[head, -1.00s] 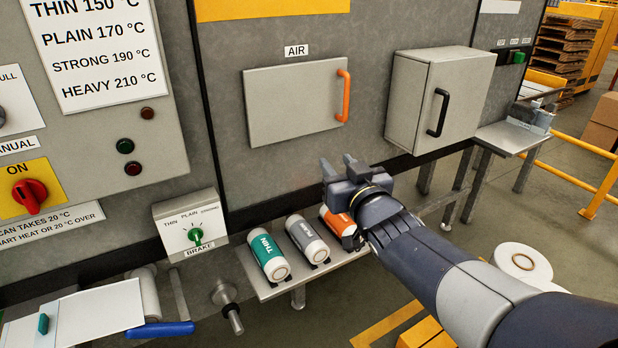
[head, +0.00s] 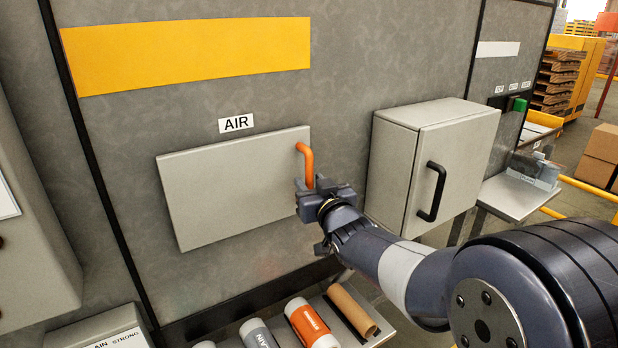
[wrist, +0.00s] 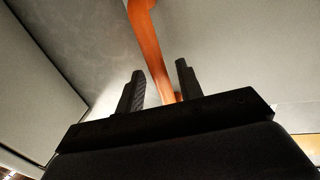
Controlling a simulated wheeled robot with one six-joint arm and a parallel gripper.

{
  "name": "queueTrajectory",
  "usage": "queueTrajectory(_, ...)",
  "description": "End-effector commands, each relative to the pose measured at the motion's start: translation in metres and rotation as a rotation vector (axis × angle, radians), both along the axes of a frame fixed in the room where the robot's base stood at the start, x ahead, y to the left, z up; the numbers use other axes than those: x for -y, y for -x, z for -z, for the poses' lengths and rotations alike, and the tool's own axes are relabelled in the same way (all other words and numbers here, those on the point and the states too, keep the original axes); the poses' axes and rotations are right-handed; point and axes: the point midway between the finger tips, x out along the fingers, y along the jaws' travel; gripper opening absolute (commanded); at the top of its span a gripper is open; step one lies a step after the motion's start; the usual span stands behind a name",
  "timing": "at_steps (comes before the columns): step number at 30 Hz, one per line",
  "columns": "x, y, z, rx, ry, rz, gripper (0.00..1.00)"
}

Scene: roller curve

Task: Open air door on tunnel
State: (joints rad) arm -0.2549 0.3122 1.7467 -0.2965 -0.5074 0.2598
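The air door (head: 225,190) is a flat light-grey panel under the AIR label (head: 236,124). It looks shut against the tunnel wall. Its orange handle (head: 306,163) stands at the right edge. My gripper (head: 312,186) is at the lower part of the handle and hides that end of it. In the wrist view the handle (wrist: 152,45) runs down between the two dark fingers of my gripper (wrist: 160,88). The fingers are apart, with gaps visible beside the handle, so the gripper is open around it. The handle's lower end is hidden behind the gripper body.
A grey box cabinet (head: 436,165) with a black handle (head: 431,192) sticks out of the wall just right of my arm. Below, a shelf holds an orange-and-white roll (head: 312,325), a grey roll (head: 257,333) and a brown tube (head: 352,309).

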Motion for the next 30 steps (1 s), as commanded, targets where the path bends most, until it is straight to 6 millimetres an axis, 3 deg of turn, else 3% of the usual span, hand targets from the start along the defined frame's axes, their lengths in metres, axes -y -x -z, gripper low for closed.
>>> queueTrajectory(6, -0.006, -0.014, 0.0, -0.001, 0.001, -0.001, 0.35)
queueTrajectory(16, -0.007, -0.016, 0.0, 0.0, 0.001, 0.0, 0.34)
queueTrajectory(28, -0.007, -0.015, 0.0, 0.0, 0.001, 0.0, 0.01)
queueTrajectory(30, -0.007, -0.015, 0.0, 0.0, 0.001, 0.0, 0.0)
